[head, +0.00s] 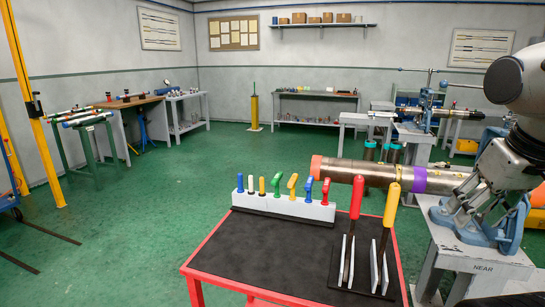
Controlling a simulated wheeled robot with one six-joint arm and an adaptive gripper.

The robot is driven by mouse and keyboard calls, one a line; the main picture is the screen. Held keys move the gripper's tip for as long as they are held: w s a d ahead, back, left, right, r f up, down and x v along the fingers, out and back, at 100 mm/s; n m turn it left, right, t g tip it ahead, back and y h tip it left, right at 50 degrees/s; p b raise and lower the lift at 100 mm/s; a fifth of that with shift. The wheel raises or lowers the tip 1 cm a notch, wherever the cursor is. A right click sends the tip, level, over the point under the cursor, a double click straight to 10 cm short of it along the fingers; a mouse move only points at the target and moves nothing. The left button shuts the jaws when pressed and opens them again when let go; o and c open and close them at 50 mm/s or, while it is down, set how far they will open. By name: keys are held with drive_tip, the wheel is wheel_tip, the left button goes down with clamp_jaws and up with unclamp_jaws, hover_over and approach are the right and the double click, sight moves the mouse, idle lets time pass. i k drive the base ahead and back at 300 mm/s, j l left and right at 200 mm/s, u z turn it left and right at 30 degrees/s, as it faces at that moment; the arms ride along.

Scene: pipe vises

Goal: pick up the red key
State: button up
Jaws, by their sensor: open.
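Two red-handled tools show in the head view. A small red-handled key (325,190) stands at the right end of a white rack (280,204), next to a blue-handled one. A larger, long red handle (357,196) stands upright in a slotted holder at the table's front right, beside a similar yellow handle (391,204). My gripper (482,207) hangs at the right edge, open, in front of the blue vise and pipe end. It is well to the right of both red tools and apart from them. Its fingertips are hard to separate from the vise behind.
The red-framed table (270,262) has a bare dark top at front left. A large pipe (345,172) with an orange end and purple band lies behind the tools. Its blue vise (515,228) stands on a grey bench marked NEAR. Green floor is open to the left.

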sight(325, 188)
drive_tip(key=i+j+z, duration=0.2)
drive_tip(key=j, duration=0.25)
drive_tip(key=j+z, duration=0.2)
drive_tip(key=j, duration=0.25)
drive_tip(key=i+j+z, duration=0.2)
drive_tip(key=j, duration=0.3)
